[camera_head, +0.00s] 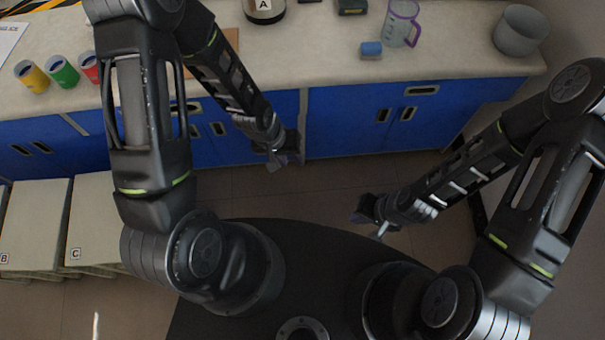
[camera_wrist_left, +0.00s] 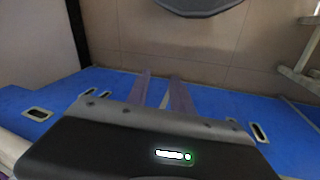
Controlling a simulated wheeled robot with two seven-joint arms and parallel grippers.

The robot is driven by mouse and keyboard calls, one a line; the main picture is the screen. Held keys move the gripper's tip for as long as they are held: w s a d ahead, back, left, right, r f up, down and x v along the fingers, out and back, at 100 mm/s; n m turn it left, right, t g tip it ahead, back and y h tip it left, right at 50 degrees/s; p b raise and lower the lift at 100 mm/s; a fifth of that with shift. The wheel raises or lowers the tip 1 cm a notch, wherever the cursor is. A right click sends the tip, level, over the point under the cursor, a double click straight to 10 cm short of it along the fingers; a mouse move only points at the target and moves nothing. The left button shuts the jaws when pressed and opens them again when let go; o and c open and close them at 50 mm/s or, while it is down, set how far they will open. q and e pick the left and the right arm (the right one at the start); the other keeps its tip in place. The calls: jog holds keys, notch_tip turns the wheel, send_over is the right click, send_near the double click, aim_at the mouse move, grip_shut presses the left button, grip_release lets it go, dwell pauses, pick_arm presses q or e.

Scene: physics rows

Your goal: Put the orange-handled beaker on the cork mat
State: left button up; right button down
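No orange-handled beaker shows in either view. A clear beaker with a purple handle (camera_head: 401,24) stands upright on the counter at the back right. A flat brown piece (camera_head: 232,38), possibly the cork mat, lies on the counter, mostly hidden behind my left arm. My left gripper (camera_head: 279,158) hangs in front of the blue cabinets, below the counter top and away from both. In the left wrist view its two fingers (camera_wrist_left: 160,92) stand apart with nothing between them. My right gripper (camera_head: 362,210) is over the floor, away from the counter; its fingers are too small to read.
On the counter (camera_head: 330,50) are yellow (camera_head: 32,76), green (camera_head: 63,71) and red (camera_head: 90,67) cups, a container labelled A (camera_head: 264,10), a blue block (camera_head: 371,49) and a grey pot (camera_head: 520,30). Pale cabinets labelled B and C (camera_head: 95,220) stand at left. The counter's middle front is clear.

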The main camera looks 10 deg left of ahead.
pick_arm(q)
jog(key=s+d+f+h, duration=0.1)
jog(key=s+d+f, duration=0.3)
jog(key=s, duration=0.6)
jog(key=shift+s+d+f+g, duration=0.25)
jog(key=shift+d+g, duration=0.15)
jog(key=shift+d, duration=0.65)
